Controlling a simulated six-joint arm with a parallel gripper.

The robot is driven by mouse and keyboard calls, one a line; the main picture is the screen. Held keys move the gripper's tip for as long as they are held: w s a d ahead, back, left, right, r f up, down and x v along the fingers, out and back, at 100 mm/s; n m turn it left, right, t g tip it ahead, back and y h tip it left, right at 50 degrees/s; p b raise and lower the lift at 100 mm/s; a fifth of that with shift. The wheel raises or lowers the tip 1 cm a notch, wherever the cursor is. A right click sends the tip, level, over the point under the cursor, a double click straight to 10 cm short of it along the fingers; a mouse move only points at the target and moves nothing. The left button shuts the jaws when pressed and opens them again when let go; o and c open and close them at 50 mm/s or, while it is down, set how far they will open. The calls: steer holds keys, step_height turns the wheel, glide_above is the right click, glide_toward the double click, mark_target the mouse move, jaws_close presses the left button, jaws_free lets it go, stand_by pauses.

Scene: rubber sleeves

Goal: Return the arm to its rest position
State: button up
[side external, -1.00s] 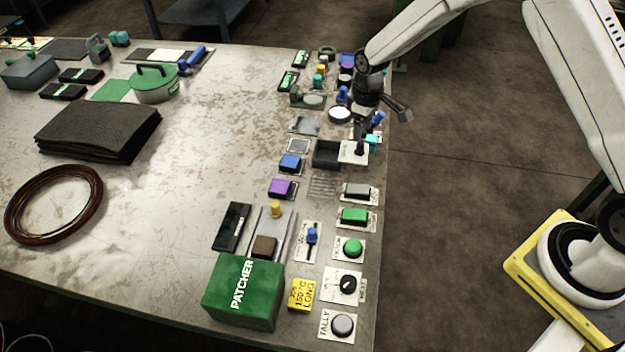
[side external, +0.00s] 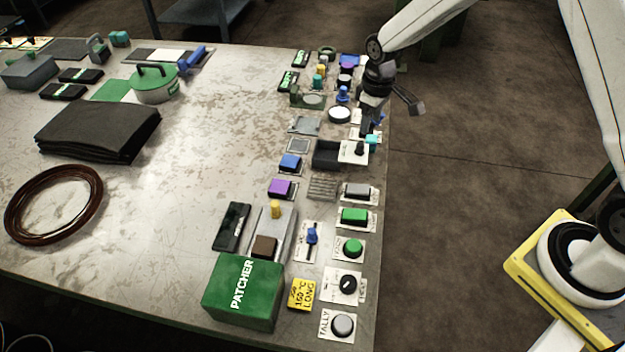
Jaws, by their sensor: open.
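My gripper (side external: 369,132) hangs at the right edge of the workbench (side external: 190,210), fingers pointing down. It is open, and I see nothing held in it. The fingertips are small here, and the gap between them is hard to make out. It is just above and behind a black knob on a white plate (side external: 354,151), close to a small teal piece (side external: 372,139). I cannot tell whether it touches either. My arm reaches in from the upper right.
Buttons and switches line the bench's right side, including a green button (side external: 353,247). A folded black cloth (side external: 98,131), a brown coil (side external: 53,205) and a green-lidded pot (side external: 153,84) lie left.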

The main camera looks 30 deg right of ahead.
steer(key=s+r+m+t, duration=0.1)
steer(key=s+r+m, duration=0.1)
steer(key=s, duration=0.7)
steer(key=s+r+m+t, duration=0.1)
steer(key=s+r, duration=0.3)
steer(key=s, duration=0.6)
steer(key=shift+r+m, duration=0.2)
steer(key=shift+m, duration=0.2)
